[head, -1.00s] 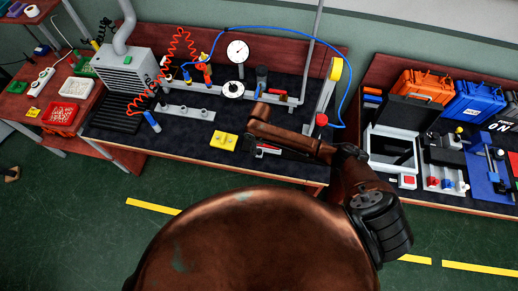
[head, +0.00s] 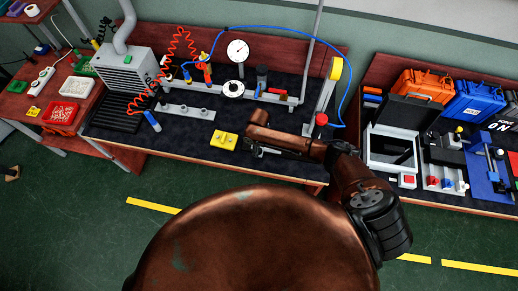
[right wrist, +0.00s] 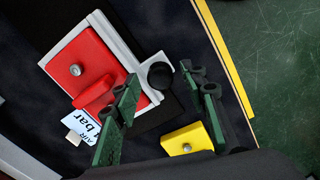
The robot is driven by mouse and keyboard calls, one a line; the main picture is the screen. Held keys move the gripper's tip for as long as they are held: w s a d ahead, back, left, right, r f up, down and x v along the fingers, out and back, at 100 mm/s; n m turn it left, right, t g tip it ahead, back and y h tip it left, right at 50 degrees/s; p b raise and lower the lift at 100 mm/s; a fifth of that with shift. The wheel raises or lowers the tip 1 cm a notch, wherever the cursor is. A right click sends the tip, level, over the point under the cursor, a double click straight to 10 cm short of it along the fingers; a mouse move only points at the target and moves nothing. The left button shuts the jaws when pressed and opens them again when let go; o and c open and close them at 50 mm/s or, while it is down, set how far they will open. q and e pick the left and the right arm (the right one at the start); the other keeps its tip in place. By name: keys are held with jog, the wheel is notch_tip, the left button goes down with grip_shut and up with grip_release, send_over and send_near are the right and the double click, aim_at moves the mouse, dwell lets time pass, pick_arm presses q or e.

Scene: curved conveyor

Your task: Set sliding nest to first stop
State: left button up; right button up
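My right gripper (head: 254,143) is low over the front of the dark bench mat, to the right of a yellow block (head: 224,140). In the right wrist view its two green fingers (right wrist: 160,78) are apart, with a round black knob (right wrist: 160,75) showing between them. Left of the fingers is a red block (right wrist: 85,68) with a raised red grip and a metal screw, set in a pale frame. I cannot tell for sure which part is the sliding nest. The yellow block (right wrist: 187,141) also shows below the fingers. My left gripper is out of view.
A grey plate with several knobs (head: 187,112) lies further back left. A dial gauge (head: 238,50) and a post with a red knob (head: 321,119) stand behind. A grey open case (head: 376,150) is on the right bench. The bench's front edge is near my gripper.

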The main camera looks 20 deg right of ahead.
jog(key=shift+c, duration=0.6)
grip_shut()
